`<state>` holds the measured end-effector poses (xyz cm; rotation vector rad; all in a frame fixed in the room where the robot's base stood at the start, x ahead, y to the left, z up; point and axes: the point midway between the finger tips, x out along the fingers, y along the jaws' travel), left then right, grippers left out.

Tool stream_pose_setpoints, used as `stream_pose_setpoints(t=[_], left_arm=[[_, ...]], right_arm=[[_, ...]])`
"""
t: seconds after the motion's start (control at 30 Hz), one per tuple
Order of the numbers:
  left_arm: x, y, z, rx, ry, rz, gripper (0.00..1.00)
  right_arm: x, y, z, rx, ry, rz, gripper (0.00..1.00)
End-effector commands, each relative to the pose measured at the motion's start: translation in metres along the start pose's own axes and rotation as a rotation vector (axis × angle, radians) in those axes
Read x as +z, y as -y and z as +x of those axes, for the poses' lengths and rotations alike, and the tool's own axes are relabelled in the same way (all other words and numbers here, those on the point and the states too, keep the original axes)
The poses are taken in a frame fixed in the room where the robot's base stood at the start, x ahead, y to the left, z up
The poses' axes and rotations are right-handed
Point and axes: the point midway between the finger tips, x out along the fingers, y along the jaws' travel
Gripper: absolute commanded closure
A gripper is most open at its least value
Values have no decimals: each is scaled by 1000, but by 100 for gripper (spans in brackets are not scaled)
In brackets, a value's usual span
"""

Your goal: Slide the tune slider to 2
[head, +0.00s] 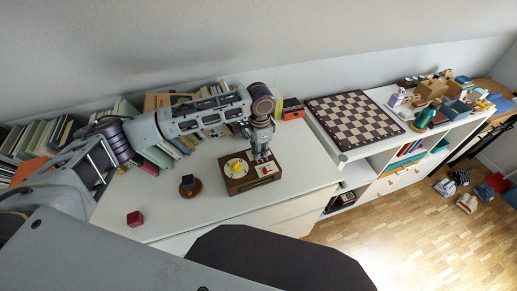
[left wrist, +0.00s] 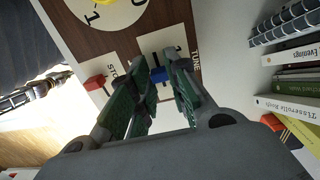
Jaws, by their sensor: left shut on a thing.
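A brown wooden box (head: 250,185) with a yellow dial (head: 237,167) and a white slider panel stands on the white cabinet top. My left gripper (head: 262,156) reaches down over the box's far right part. In the left wrist view, the blue knob of the tune slider (left wrist: 160,75) sits between the fingers of my left gripper (left wrist: 152,85), which are shut on it. The word TUNE is beside its white strip. The fingers hide part of the strip, so the knob's exact mark cannot be read. A red knob (left wrist: 95,82) sits on a second strip.
A dark object on a round wooden base (head: 190,186) and a red cube (head: 134,218) stand left of the box. Books (head: 160,155) line the wall behind. A chessboard (head: 352,118) lies to the right. The cabinet top in front of the box is clear.

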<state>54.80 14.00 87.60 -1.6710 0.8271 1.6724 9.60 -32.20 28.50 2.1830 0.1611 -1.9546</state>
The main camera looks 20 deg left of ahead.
Motion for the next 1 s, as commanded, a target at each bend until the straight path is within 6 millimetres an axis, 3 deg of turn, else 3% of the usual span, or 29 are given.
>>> stream_pose_setpoints(t=[0.2, 0.23, 0.4, 0.7, 1.0], left_arm=[[0, 0, -1, -1, -1, 0, 100], [0, 0, -1, -1, -1, 0, 81], [0, 0, 0, -1, -1, 0, 61], [0, 0, 0, -1, 0, 0, 61], [0, 0, -14, -1, 0, 0, 61]], right_arm=[[-14, -2, 1, 2, -16, 0, 100], [-14, -2, 1, 2, -17, 0, 100], [-12, -1, 0, 1, -12, 0, 100], [2, 0, 0, 0, 5, -1, 100], [-2, 0, 0, 0, 0, -1, 100]])
